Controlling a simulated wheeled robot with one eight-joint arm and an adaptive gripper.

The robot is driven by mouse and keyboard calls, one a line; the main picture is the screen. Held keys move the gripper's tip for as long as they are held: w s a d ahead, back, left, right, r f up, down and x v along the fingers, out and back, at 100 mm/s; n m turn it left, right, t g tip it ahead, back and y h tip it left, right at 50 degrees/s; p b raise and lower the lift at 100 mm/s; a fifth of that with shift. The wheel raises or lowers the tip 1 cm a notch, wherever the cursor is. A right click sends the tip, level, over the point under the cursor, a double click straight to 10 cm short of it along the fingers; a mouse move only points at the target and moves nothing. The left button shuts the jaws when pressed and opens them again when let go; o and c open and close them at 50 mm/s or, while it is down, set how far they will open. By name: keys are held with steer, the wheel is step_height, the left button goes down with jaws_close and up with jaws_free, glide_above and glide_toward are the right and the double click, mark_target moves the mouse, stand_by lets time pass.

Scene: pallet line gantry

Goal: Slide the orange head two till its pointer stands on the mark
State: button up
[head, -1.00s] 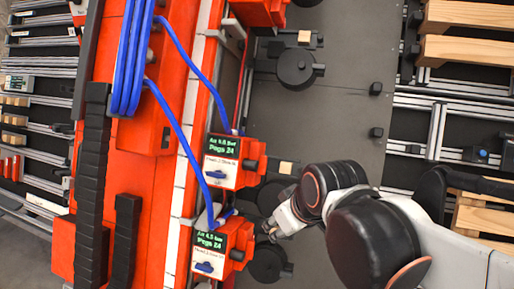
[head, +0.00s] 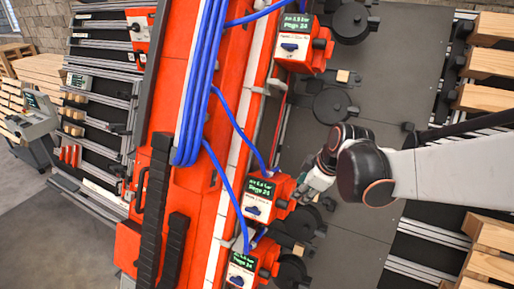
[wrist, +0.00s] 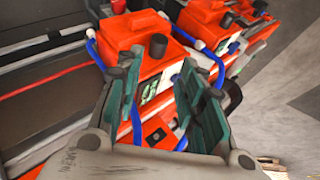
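Several orange heads with small screens sit along the orange beam (head: 178,125). In the head view one is at the top (head: 298,47), one in the middle (head: 265,197) and one at the bottom (head: 246,268). Their number labels are too small to read, so I cannot tell which is head two. My gripper (head: 308,187) is at the right side of the middle head. In the wrist view my gripper (wrist: 160,68) is open, its green fingers apart, with an orange head (wrist: 145,45) with a black knob ahead and between them. I cannot make out the pointer or mark.
Blue hoses (head: 200,85) run along the beam and loop to the heads. Black round parts (head: 332,106) stand on the grey plate (head: 385,75) right of the beam. Timber (head: 490,62) lies at the far right. Grey floor (head: 60,235) is open at lower left.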

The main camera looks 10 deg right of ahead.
mark_target(288, 204)
steer(key=x, duration=1.3)
steer(key=shift+w+f, duration=0.25)
steer(key=shift+f, duration=0.1)
steer(key=shift+r, duration=0.1)
jaws_close()
